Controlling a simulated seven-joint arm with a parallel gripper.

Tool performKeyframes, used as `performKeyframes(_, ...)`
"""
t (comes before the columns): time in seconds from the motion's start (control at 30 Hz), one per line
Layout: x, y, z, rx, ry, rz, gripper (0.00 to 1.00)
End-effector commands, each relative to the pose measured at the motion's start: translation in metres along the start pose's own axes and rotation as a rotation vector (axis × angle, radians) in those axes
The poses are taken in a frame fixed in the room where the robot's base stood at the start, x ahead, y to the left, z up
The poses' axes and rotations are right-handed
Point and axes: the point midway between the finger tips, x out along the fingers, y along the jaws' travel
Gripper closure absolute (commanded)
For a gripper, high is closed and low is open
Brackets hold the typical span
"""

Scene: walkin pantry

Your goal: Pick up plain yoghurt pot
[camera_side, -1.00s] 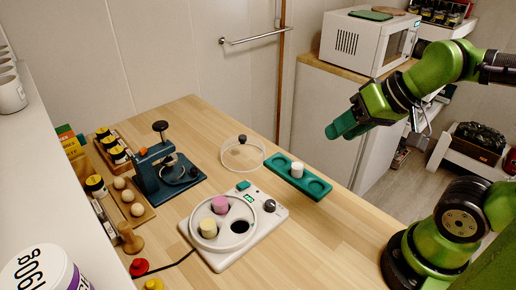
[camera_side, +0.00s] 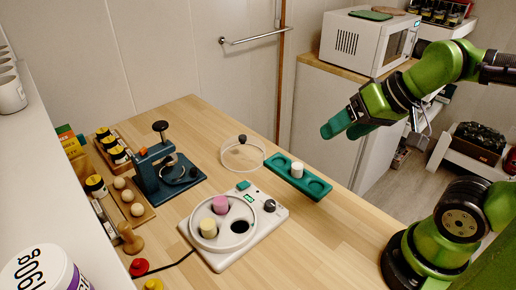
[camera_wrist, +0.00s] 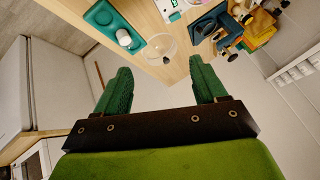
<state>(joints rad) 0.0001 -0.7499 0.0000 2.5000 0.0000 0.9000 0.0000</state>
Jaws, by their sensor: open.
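The plain yoghurt pot, a small white cylinder (camera_side: 297,170), stands upright in the middle of a green tray with round recesses (camera_side: 318,187). In the wrist view the white pot (camera_wrist: 124,37) is at the upper left, on the green tray (camera_wrist: 103,15). My gripper (camera_side: 343,130) is open and empty, high above and to the right of the pot, apart from it. Its two green fingers (camera_wrist: 162,75) are spread in the wrist view, with nothing between them. A pink pot (camera_side: 220,204) and a cream pot (camera_side: 208,228) sit in the white round-welled machine (camera_side: 268,224).
A clear lid (camera_side: 242,155) lies behind the machine, left of the tray. A dark blue press (camera_side: 165,175) and a wooden rack of jars (camera_side: 103,160) stand at the left. The tabletop (camera_side: 325,232) right of the machine is clear. A microwave (camera_side: 365,42) stands behind.

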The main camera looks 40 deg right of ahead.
Motion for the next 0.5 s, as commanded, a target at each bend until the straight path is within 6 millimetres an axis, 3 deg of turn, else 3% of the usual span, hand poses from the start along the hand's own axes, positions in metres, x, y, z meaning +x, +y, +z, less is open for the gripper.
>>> performKeyframes(0.17, 0.015, 0.005, -0.002, 0.018, -0.058, 0.033, 0.29)
performKeyframes(0.33, 0.043, 0.010, -0.030, -0.027, -0.180, 0.111, 0.29)
performKeyframes(0.5, 0.078, 0.020, -0.065, -0.194, -0.341, 0.181, 0.29)
